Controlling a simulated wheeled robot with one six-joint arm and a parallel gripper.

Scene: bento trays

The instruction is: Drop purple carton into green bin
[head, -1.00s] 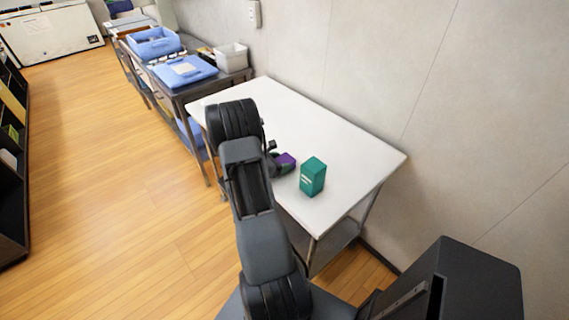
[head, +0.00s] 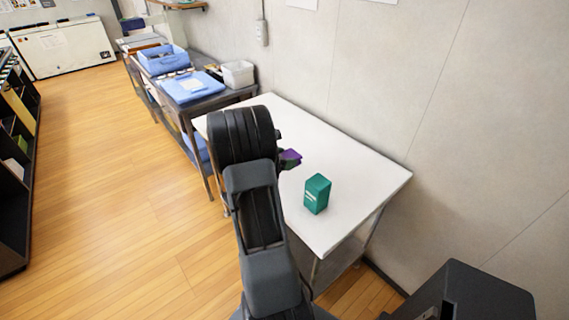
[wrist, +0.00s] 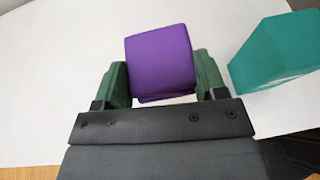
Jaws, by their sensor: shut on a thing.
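The purple carton (wrist: 160,62) is held between the two green fingers of my gripper (wrist: 161,80) in the wrist view. In the head view the purple carton (head: 291,155) shows small beside my arm, over the white table, and my arm hides most of the gripper. A teal-green box (head: 317,194) stands upright on the table, to the right of the carton and apart from it. It also shows at the right of the wrist view (wrist: 278,55). I see no clearly open green bin.
The white table (head: 345,150) is otherwise bare, against a grey wall. Behind it a metal cart holds a blue tray (head: 193,87) and a whitish bin (head: 238,74). A dark shelf (head: 14,200) stands at the far left. Wooden floor lies open between.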

